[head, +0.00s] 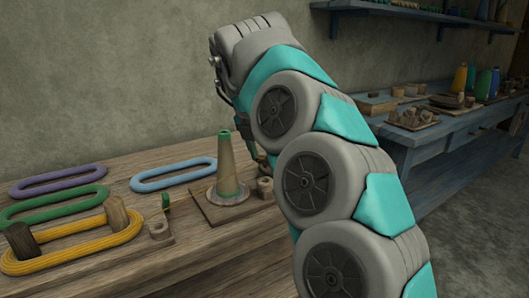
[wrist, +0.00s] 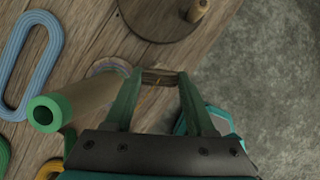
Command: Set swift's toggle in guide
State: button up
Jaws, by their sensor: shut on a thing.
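My gripper shows in the wrist view (wrist: 158,78), its two green fingers shut on a small brown wooden piece (wrist: 160,77), apparently the toggle. The piece spans between the fingertips. In the head view my arm hides most of the gripper; only a bit of green finger shows beside the cone. I cannot pick out the guide for certain. A round dark wooden disc (wrist: 150,18) with an upright peg (wrist: 198,10) lies beyond the fingertips in the wrist view; I cannot tell whether it belongs to the swift.
A green-tipped cone (head: 226,165) stands on a square board, close left of my fingers in the wrist view (wrist: 85,102). Blue (head: 172,175), purple (head: 58,181), green (head: 55,206) and yellow (head: 75,246) skeins lie left. Two wooden pegs stand at the yellow skein. A blue bench (head: 420,150) stands right.

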jog(key=shift+f+b, duration=1.7)
jog(key=shift+f, duration=0.7)
jog(key=o, duration=1.4)
jog(key=shift+c, duration=0.2)
jog(key=v, duration=0.7)
jog(key=shift+r, duration=0.4)
jog(key=shift+s, duration=0.1)
